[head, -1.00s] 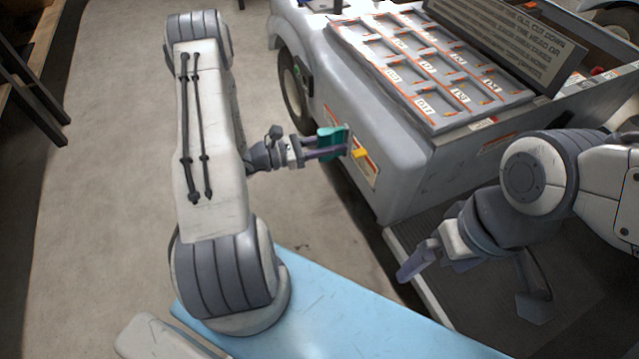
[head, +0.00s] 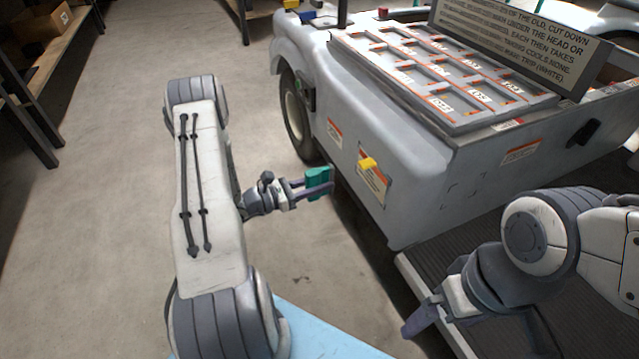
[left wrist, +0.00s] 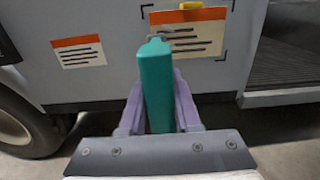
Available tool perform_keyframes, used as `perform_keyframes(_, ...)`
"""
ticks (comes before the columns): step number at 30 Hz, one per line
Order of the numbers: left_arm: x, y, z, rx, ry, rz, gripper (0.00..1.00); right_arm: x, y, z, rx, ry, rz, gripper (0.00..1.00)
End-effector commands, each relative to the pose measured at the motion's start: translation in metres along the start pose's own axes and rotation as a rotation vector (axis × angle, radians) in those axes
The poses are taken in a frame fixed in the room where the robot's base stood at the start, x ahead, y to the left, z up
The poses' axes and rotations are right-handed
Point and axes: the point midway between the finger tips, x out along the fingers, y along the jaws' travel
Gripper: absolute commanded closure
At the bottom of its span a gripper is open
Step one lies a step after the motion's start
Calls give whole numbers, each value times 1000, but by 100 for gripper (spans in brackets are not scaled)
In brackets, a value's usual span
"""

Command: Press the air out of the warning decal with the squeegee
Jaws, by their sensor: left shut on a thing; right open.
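My left gripper (head: 318,186) is shut on a teal squeegee (head: 318,176), which also shows upright between the fingers in the left wrist view (left wrist: 156,88). The warning decal (head: 373,183) is on the cart's side panel, white with an orange band and dark lines of text, with dark corner marks around it. A yellow piece (head: 367,163) sits at its upper edge. In the left wrist view the decal (left wrist: 190,38) is behind and right of the squeegee's top; the head view shows a gap between them. My right gripper (head: 422,318) is open and empty, low at the right.
A smaller orange-and-white decal (head: 335,133) is left of the warning decal, near the cart's front wheel (head: 296,113). A tray of numbered slots (head: 455,75) and a dark text sign (head: 515,45) are on top of the cart (head: 465,165). Bare floor lies left of the cart.

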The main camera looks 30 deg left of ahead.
Motion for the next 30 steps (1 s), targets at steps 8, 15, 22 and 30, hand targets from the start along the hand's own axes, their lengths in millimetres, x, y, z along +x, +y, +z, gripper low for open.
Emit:
perform_keyframes(8, 17, -1, 1, 1, -1, -5, 100, -6, 0, 0, 0, 0, 0, 2)
perform_keyframes(15, 44, -1, 1, 1, -1, -3, 100, -8, -1, 0, 0, 0, 0, 2)
perform_keyframes(22, 61, -1, 1, 0, 0, -2, 100, -8, -1, 0, 0, 0, 0, 2)
perform_keyframes(30, 65, 0, 1, 0, 0, 0, 100, -8, -1, 0, 0, 0, 0, 2)
